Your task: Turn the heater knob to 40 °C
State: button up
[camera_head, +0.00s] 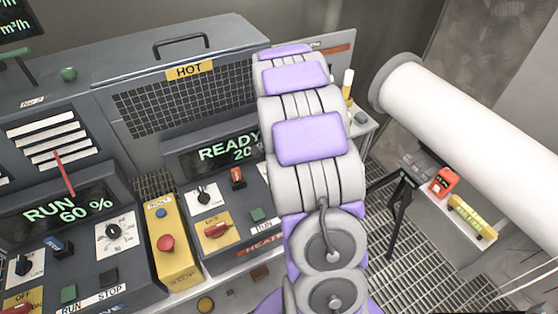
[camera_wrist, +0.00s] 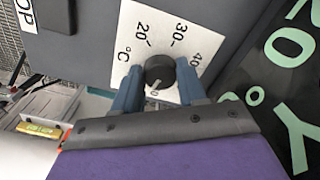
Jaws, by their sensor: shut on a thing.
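In the wrist view, the heater knob (camera_wrist: 159,70) is a round black knob on a white dial plate (camera_wrist: 130,30) marked 20, 30 and 40 °C. A pale mark shows on its lower side in the picture, away from the 40 at the right. My gripper (camera_wrist: 158,73) has its two blue fingers on either side of the knob, shut on it. The heater display (camera_head: 222,147) in the head view reads READY with 20 below, partly covered by my arm. The knob and my gripper are hidden behind my arm there.
Left of the heater panel stands a yellow box with a red stop button (camera_head: 166,243). A red switch (camera_head: 216,230) and green button (camera_head: 257,214) sit on the heater panel. A HOT mesh grille (camera_head: 185,100) is behind. A large white pipe (camera_head: 470,125) is at right.

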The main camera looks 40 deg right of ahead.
jog(key=shift+w+r+m, duration=0.1)
jog(key=shift+m, duration=0.2)
jog(key=o, duration=1.1)
jog(key=shift+d, duration=0.1)
jog(key=shift+c, duration=0.2)
notch_tip(320, 180, up, 17)
jog(key=p, duration=0.1)
dwell(0.3)
